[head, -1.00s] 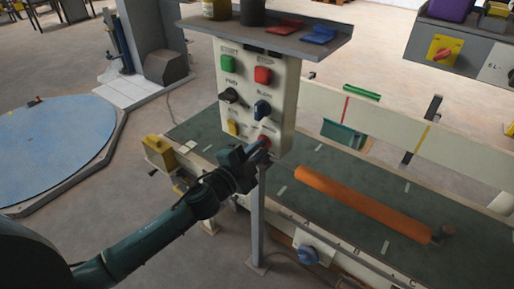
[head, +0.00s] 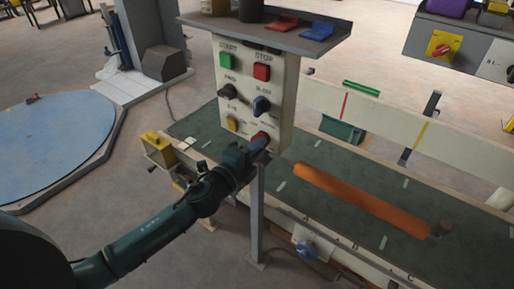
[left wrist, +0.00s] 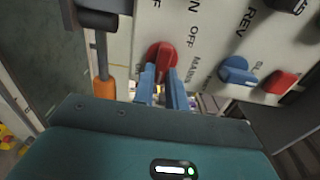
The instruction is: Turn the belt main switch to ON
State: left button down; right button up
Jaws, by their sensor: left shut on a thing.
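The belt main switch is a red knob (head: 260,137) low on the right of the white control panel (head: 284,112). My right gripper is in neither view.
The panel also carries a green START button (head: 227,61), a red STOP button (head: 262,72), a black knob (head: 227,91), a blue knob (head: 262,105) and a yellow piece (head: 232,124). A shelf (head: 265,35) overhangs it. The conveyor belt (head: 330,212) with an orange roller (head: 360,200) lies behind.

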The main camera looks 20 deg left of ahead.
pick_arm(q)
jog(key=c, duration=1.4)
grip_release()
jog(key=shift+c, duration=0.2)
jog(key=b+v, duration=0.2)
jog(key=v, duration=1.1)
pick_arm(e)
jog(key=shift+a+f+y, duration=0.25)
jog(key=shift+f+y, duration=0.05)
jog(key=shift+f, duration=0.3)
pick_arm(q)
jog(key=shift+s, duration=0.1)
